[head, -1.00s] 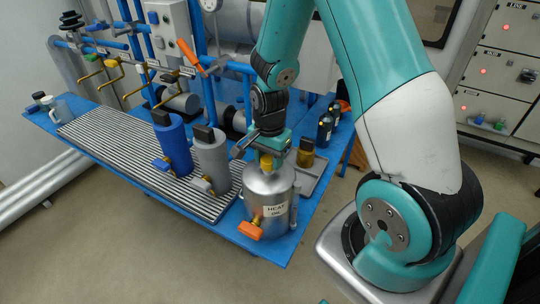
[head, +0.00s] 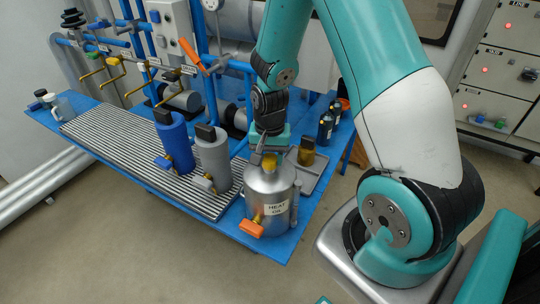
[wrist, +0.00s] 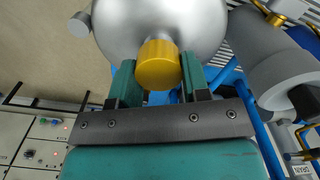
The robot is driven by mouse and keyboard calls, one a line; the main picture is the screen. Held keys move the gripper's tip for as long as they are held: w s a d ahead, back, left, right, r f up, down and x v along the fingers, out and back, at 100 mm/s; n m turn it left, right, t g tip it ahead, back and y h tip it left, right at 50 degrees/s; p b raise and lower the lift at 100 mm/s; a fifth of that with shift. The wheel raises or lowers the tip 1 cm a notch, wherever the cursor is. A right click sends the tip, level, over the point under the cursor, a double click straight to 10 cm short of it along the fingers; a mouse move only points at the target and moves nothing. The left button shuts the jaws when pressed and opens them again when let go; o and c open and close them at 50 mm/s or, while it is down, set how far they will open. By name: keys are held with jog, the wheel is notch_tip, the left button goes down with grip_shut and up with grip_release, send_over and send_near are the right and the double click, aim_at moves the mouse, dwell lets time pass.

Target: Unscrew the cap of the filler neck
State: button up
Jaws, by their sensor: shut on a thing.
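A silver metal canister labelled "HEAT OIL" (head: 268,208) stands upright at the front right of the blue table. Its yellow cap (head: 269,161) sits on top, directly below my gripper (head: 268,152). In the wrist view the yellow cap (wrist: 158,66) lies between the two teal fingers of my gripper (wrist: 160,78), which are shut on it. The canister's rounded silver top (wrist: 200,22) is behind it.
An orange-handled tap (head: 250,228) juts from the canister's front. Grey (head: 212,155) and blue (head: 174,140) cylinders stand left on a ribbed grate (head: 110,145). An amber jar (head: 307,153) and dark bottles (head: 326,125) stand behind right. Blue pipes (head: 207,95) rise at the back.

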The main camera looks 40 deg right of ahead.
jog(key=n, duration=0.4)
jog(key=shift+a+p, duration=0.1)
jog(key=shift+p, duration=0.3)
jog(key=shift+n, duration=0.3)
jog(key=shift+n+p, duration=0.3)
jog(key=shift+n, duration=0.7)
jog(key=shift+a+n, duration=0.1)
jog(key=shift+n, duration=1.1)
jog(key=n+p, duration=0.1)
jog(key=n, duration=0.3)
jog(key=shift+a, duration=0.1)
jog(key=shift+n, duration=0.3)
